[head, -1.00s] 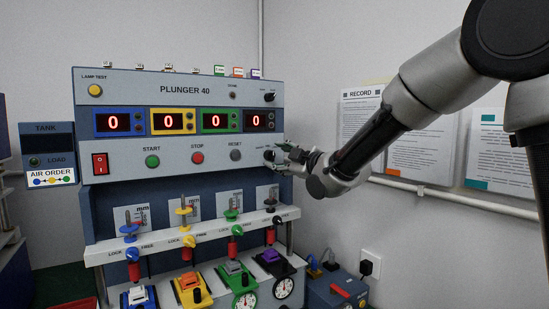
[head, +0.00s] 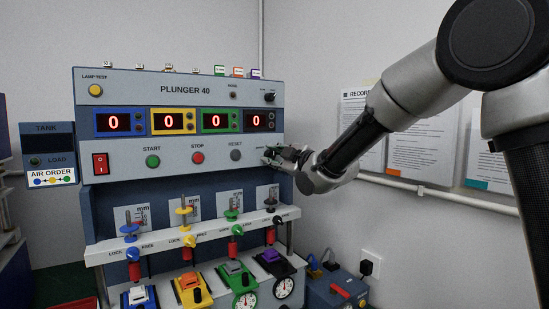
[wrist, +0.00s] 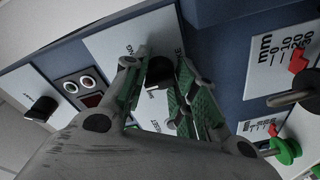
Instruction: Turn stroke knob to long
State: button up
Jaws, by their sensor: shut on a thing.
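The black stroke knob (wrist: 160,71) is at the lower right of the PLUNGER 40 panel (head: 120,165). In the wrist view it sits between my two green-padded fingers, with a partly hidden label beside it. My gripper (head: 271,155) reaches the panel from the right and is shut on the knob; it also shows in the wrist view (wrist: 158,80). In the head view the fingers hide most of the knob. I cannot read its setting.
A second black knob (head: 269,97) sits higher on the panel, above the red displays. The RESET button (head: 236,154) is just left of my gripper. Below are a white shelf (head: 200,238) and coloured plunger stations. Papers hang on the right wall.

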jog(key=shift+m, duration=0.3)
jog(key=m, duration=0.4)
jog(key=shift+f, duration=0.1)
jog(key=shift+m+t, duration=0.5)
jog(key=shift+m, duration=2.4)
jog(key=o, duration=1.1)
jog(key=shift+c, duration=0.2)
jog(key=shift+s, duration=0.1)
jog(key=v, duration=1.2)
